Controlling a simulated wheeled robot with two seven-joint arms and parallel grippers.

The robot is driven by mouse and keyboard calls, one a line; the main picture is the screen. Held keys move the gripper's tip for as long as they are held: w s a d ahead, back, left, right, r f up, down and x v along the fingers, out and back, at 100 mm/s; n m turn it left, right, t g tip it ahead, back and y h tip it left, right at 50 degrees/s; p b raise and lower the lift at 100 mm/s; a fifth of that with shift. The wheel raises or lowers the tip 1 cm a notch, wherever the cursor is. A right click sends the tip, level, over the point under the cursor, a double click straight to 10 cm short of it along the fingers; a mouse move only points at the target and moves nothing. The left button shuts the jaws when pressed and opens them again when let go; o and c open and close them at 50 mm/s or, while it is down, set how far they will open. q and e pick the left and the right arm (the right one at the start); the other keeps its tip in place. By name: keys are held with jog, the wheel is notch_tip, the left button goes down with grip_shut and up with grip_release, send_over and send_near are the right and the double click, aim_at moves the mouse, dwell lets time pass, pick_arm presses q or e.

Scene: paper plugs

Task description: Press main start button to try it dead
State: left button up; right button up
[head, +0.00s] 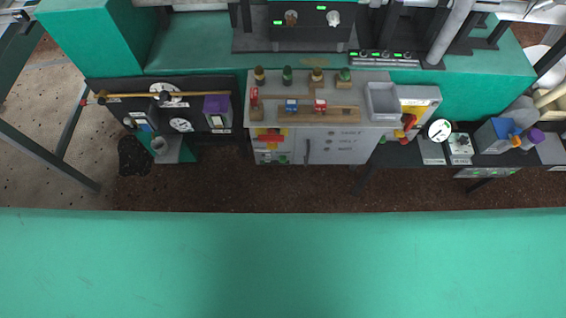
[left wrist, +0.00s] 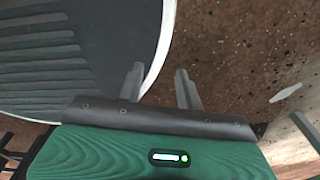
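A grey control cabinet (head: 350,150) stands at the middle in the head view. A red and yellow control (head: 270,138) is on its front left, with a small green button (head: 283,159) low beside it. Another red and yellow control (head: 408,122) is at the right end. I cannot tell which part is the main start button. My left gripper (left wrist: 159,88) shows only in the left wrist view, with its two fingers apart and nothing between them. My right gripper is in neither view.
Small knobs and a wooden strip (head: 345,115) sit on the cabinet top beside a grey tray (head: 383,101). A black panel (head: 110,88) stands left; a round gauge (head: 440,130) stands right. Brown speckled floor (head: 220,190) lies in front. A dark ribbed disc (left wrist: 90,50) is beside my left fingers.

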pick_arm(q)
jog(key=shift+d, duration=0.15)
grip_shut()
jog(key=shift+a, duration=0.2)
dwell(1.2)
